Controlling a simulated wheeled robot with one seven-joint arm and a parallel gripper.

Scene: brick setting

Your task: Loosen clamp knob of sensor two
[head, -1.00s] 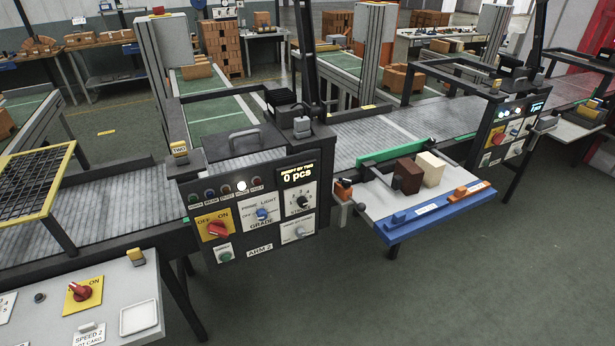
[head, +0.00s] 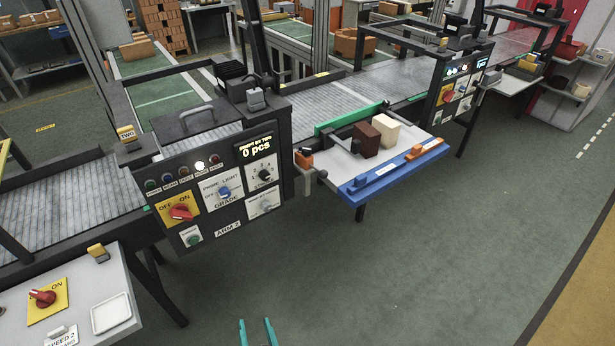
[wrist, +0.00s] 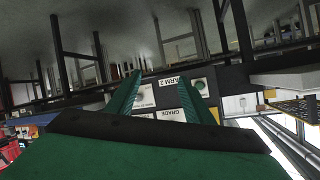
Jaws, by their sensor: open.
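The station marked TWO (head: 126,133) stands at the left of the head view, with its dark control panel labelled ARM 2 (head: 228,228). A small grey block-like fitting (head: 256,98) sits on top of its frame. I cannot tell which part is the clamp knob. An orange-and-black fitting (head: 304,158) sits at the panel's right side. My gripper (head: 257,332) shows as two green fingertips at the bottom edge, apart and empty, in front of and below the panel. In the wrist view my gripper (wrist: 162,95) is open, with the panel, seen upside down, beyond the fingers.
A tray table with a blue front edge (head: 395,175) holds a brown block (head: 366,139) and a cream block (head: 386,131). A grey desk (head: 75,300) with a red switch (head: 43,298) is at lower left. Green floor (head: 400,270) is clear in front.

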